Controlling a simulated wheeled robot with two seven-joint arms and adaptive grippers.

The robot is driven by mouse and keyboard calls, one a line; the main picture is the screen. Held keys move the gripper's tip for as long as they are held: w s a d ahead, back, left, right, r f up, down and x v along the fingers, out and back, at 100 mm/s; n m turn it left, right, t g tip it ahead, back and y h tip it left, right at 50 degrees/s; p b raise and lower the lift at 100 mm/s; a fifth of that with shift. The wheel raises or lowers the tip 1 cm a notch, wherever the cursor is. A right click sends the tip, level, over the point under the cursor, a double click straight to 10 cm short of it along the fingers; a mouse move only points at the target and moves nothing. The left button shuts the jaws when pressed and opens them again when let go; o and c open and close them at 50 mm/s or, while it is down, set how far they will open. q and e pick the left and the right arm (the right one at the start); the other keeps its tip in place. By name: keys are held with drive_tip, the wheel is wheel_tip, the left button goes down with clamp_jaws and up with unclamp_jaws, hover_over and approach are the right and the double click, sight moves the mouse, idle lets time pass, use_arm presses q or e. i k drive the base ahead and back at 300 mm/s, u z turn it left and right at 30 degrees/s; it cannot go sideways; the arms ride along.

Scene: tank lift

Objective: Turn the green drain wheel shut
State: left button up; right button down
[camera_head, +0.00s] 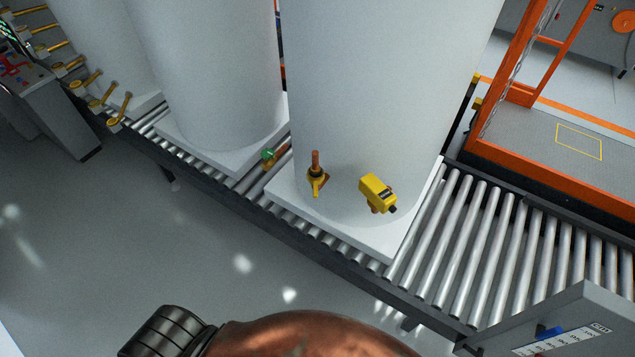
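The green drain wheel (267,154) is a small round green part low down between two white tanks. It sits at the end of a short copper-coloured pipe (278,155) with a brass-coloured fitting, close above the roller conveyor. It is too small here to tell how far it is turned. The nearest large white tank (385,90) stands right of it on a white square base (375,239). Neither of my grippers is in view, and nothing is seen touching the wheel.
A yellow valve (316,178) and a yellow box (378,193) stick out from the near tank. The roller conveyor (480,235) runs below the tanks. An orange-framed platform (545,175) is at right, a grey panel (555,325) at lower right. Floor (190,250) in front is clear.

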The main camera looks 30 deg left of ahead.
sight(267, 153)
drive_tip(key=z, duration=0.2)
drive_tip(key=k, duration=0.25)
drive_tip(key=u, duration=0.95)
drive_tip(key=i, duration=0.75)
drive_tip(key=u, duration=0.1)
